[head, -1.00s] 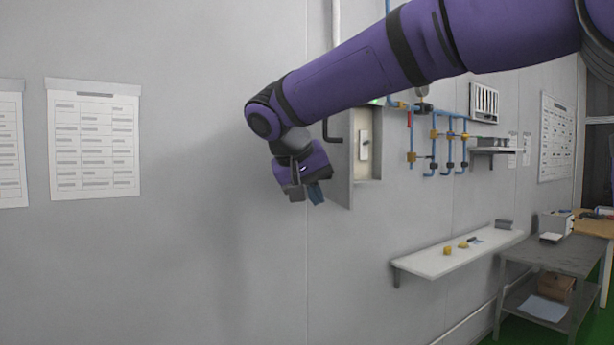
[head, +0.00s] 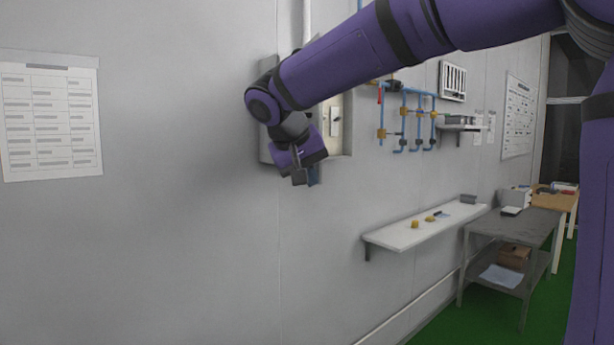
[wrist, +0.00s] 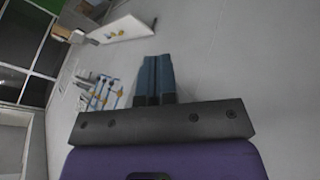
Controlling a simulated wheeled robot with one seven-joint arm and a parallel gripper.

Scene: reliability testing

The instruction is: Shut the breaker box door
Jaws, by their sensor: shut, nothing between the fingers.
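The breaker box (head: 345,135) is on the grey wall, right of my gripper in the head view. Its inside shows pale, with a switch (head: 335,122) in it, so the box is open. A grey panel (head: 265,152) at the left of the box looks like its door, swung out to the left; my arm covers most of it. My gripper (head: 313,176) hangs in front of the door and the box's lower left, pointing downward. I cannot tell whether it touches the door. In the wrist view, its blue fingers (wrist: 155,78) are together and empty; the door is not recognisable there.
Blue pipes with valves (head: 405,120) are on the wall right of the box. A white shelf (head: 400,238) with small yellow items juts out below. A grey table (head: 515,222) stands farther right. The wall at left is clear except for a paper chart (head: 50,120).

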